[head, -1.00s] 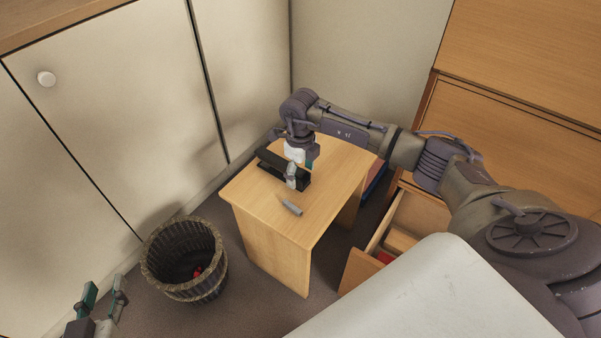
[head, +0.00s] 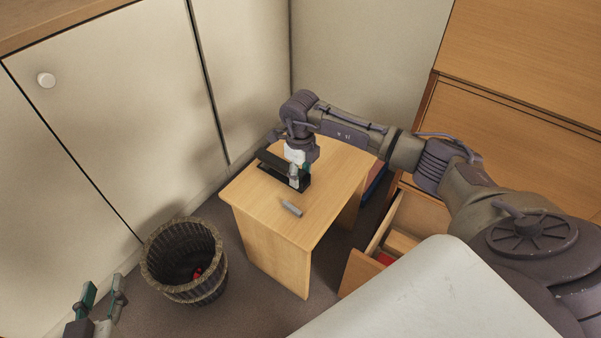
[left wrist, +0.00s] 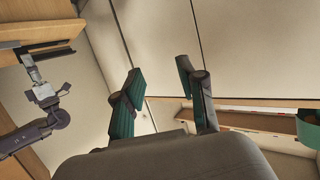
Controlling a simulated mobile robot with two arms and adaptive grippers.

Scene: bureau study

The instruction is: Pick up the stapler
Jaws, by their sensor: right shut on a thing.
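The black stapler (head: 270,163) lies on the small wooden table (head: 250,200), near its back left edge. My right gripper (head: 299,175) reaches down from above and is shut on the stapler near its right end. The fingers hide part of that end. The stapler also shows in the left wrist view (left wrist: 47,50), with my right arm beside it. I cannot tell whether it is clear of the table top. My left gripper (head: 103,292) is open and empty at the bottom left, far from the stapler; its spread fingers show in the left wrist view (left wrist: 165,95).
A small grey object (head: 292,208) lies on the table in front of the stapler. A dark woven basket (head: 185,270) with a red thing inside stands on the floor to the left. An open drawer (head: 400,222) is right of the table. Pale cabinet doors (head: 110,100) stand behind.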

